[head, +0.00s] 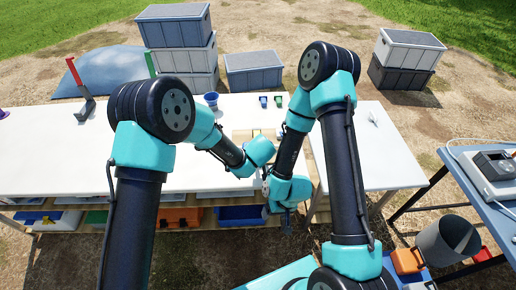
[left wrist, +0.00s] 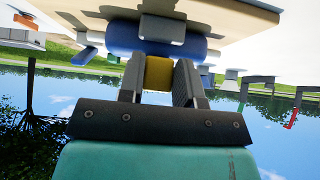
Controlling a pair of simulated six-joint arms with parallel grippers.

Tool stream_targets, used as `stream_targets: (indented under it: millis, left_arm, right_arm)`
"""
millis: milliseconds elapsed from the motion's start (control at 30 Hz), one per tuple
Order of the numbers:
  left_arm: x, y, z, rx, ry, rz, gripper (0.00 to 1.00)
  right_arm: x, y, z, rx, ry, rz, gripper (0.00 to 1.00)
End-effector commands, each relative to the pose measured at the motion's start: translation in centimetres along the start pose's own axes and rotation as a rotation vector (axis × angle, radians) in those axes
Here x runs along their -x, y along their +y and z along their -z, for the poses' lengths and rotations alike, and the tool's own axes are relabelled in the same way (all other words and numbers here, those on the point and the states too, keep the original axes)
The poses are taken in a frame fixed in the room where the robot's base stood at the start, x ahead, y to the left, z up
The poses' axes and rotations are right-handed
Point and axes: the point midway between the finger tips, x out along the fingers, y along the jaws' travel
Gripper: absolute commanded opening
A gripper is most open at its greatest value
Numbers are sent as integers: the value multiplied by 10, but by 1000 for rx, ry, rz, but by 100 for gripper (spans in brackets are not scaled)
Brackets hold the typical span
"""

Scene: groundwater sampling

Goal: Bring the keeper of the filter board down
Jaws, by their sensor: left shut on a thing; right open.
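In the left wrist view my left gripper (left wrist: 158,82) is shut on a small yellow piece (left wrist: 158,72). The piece sits against a blue rounded body (left wrist: 156,42) with a grey block (left wrist: 162,29) beside it. A beige board surface (left wrist: 225,10) spans the top of that view. I cannot tell which of these parts is the keeper. In the head view a pale board (head: 243,135) shows partly on the white table, behind my arms. My left fingertips are hard to make out there. My right gripper (head: 288,222) is open, low at the table's front edge.
The white table (head: 60,150) has open room at left. A blue cup (head: 211,99) and small green and blue cups (head: 263,101) stand near its back. Bins (head: 240,214) fill the shelf below. A blue table (head: 480,200) with equipment stands at right.

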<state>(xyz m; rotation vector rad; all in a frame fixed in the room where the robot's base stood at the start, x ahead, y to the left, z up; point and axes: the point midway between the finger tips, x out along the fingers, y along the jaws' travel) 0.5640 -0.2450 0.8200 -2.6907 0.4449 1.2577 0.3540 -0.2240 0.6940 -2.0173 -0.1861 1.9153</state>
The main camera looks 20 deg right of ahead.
Motion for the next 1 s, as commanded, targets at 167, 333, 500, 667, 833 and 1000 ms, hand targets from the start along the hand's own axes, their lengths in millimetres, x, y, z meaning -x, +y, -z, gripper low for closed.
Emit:
stream_targets:
  millis: [167,333,500,667,833,1000]
  left_arm:
    - [-4,0,-8,-1,-14,0,0]
    - [-4,0,-8,-1,-16,0,0]
    - [-4,0,-8,-1,-16,0,41]
    - [-3,0,-6,0,-11,0,57]
    - [-3,0,-4,0,-8,0,57]
    - [-2,0,-4,0,-6,0,57]
  right_arm:
    - [0,0,0,0,0,0,70]
    - [0,0,0,0,0,0,70]
    - [0,0,0,0,0,0,70]
    - [0,0,0,0,0,0,70]
    - [0,0,0,0,0,0,70]
    - [0,0,0,0,0,0,70]
